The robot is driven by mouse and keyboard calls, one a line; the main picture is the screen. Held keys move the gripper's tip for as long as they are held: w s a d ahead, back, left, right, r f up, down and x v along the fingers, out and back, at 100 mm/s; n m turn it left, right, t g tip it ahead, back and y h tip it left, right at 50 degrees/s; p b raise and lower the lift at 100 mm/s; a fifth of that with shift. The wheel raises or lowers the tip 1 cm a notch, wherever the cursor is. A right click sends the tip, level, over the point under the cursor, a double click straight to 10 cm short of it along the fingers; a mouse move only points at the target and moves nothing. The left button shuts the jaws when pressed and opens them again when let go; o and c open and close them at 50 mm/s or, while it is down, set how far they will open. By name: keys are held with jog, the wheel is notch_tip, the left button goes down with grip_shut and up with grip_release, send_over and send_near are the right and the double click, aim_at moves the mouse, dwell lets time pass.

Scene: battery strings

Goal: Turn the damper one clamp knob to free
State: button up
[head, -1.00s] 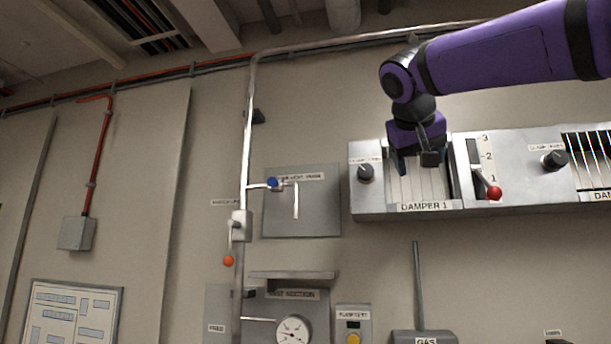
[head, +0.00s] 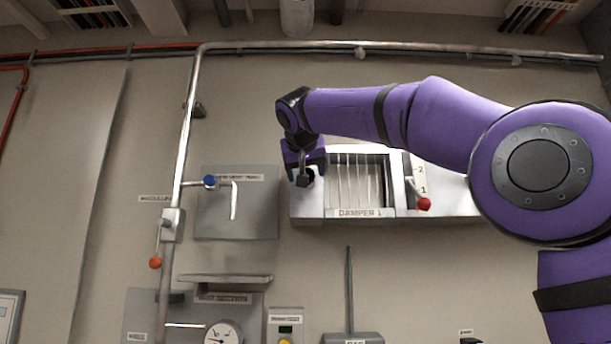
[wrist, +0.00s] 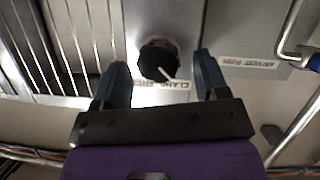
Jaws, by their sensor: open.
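The damper one clamp knob (wrist: 158,60) is round and black with a white pointer line, on a metal panel in the wrist view. A label beside it, partly covered, begins "CLAMP". My gripper (wrist: 160,76) is open, with one blue finger on each side of the knob and no clear contact. In the head view my gripper (head: 304,172) is in front of the left end of the damper 1 panel (head: 358,213) and hides most of the knob. The panel's slatted window is right of my gripper.
A lever with a red ball (head: 424,204) stands right of the slats. A blue-handled valve (head: 210,182) and pipe are to the left. A vertical grey rod (head: 349,290) rises below the panel. The wall directly below the panel's left end is bare.

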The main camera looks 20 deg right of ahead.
jog(key=shift+x, duration=0.9)
jog(key=c, duration=0.9)
